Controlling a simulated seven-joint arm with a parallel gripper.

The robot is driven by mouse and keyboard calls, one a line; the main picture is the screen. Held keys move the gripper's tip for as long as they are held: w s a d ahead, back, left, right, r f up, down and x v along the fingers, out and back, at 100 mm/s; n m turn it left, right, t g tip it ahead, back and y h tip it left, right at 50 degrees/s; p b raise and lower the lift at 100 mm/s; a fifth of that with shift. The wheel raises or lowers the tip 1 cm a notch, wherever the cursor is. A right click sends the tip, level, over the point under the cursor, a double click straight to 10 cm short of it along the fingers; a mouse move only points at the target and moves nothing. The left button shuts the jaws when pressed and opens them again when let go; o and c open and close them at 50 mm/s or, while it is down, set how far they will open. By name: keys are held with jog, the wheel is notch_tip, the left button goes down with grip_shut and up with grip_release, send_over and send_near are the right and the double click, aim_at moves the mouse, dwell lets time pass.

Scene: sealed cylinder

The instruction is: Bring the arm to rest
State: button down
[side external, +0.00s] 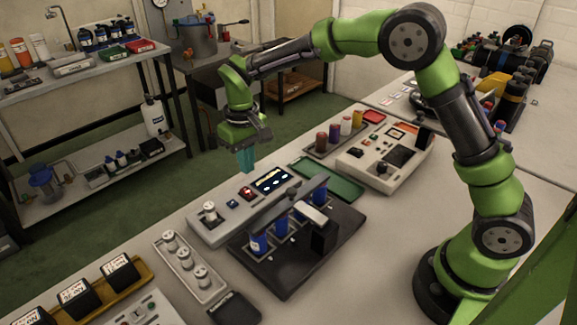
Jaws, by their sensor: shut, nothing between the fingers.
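My gripper (246,160) hangs in the air at the end of my green and black arm, pointing down, with its teal fingers together and nothing between them. It is above the far edge of the work table (330,275), apart from everything on it. Below and in front of it is a light grey control unit (215,228) with a lit display (272,180). Which object is the sealed cylinder I cannot tell; blue cylinders (258,243) stand in a dark rack (290,262).
A green tray (328,181), a tray of coloured bottles (321,142) and a beige instrument (385,158) stand right of my gripper. A tray of white-capped pieces (190,266) and black labelled boxes (75,297) are at front left. Shelves (80,70) stand across the floor.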

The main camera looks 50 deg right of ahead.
jog(key=s+d+r+m+t, duration=0.1)
jog(key=s+r, duration=0.3)
jog(key=s, duration=0.4)
jog(key=s+d+r+m+t+y, duration=0.1)
jog(key=s+d+r+t, duration=0.2)
jog(key=s, duration=0.5)
jog(key=s+d+r+m+t+y, duration=0.1)
jog(key=s+d+r+m+t, duration=0.1)
jog(key=s+r, duration=0.4)
jog(key=shift+s+d+r+t, duration=0.15)
jog(key=shift+s+d+t, duration=0.45)
jog(key=shift+s+d, duration=0.45)
